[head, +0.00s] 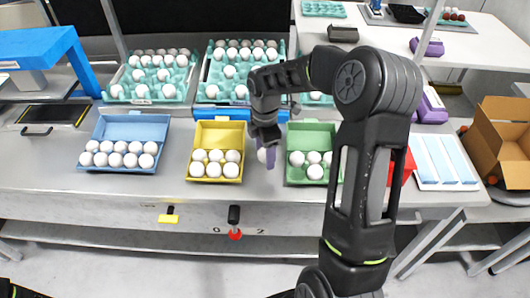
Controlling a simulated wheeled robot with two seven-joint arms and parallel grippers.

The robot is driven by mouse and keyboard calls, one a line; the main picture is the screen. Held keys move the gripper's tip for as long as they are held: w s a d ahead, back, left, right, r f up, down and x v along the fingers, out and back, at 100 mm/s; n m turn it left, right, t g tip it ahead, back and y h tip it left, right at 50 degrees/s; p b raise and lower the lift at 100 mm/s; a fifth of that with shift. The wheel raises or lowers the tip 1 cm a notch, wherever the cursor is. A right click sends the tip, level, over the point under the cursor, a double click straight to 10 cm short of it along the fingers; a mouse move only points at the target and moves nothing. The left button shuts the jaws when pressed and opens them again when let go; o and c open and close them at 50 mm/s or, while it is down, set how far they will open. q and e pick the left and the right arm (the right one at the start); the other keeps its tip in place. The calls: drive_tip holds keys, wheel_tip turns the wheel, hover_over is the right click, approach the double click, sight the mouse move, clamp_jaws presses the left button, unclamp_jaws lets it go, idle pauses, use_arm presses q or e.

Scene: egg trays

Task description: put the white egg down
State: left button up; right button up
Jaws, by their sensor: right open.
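My right gripper (268,153) hangs over the strip of table between the yellow carton and the green carton, fingers pointing down. It is open. A white egg (263,155) shows at its fingertips, partly hidden by a purple-grey finger; I cannot tell whether it touches the fingers or the table. The yellow carton (219,135) is open, with several white eggs in its front. The green carton (310,133) is open, with several white eggs, and my arm hides part of its right side. My left gripper is not in view.
A blue carton (134,131) with several white eggs stands at the left. Teal egg trays (190,92) line the back. The table's front strip is clear.

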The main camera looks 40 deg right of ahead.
drive_tip(key=shift+f, duration=0.15)
drive_tip(key=shift+c, duration=0.2)
idle(0.3)
drive_tip(key=c, duration=0.8)
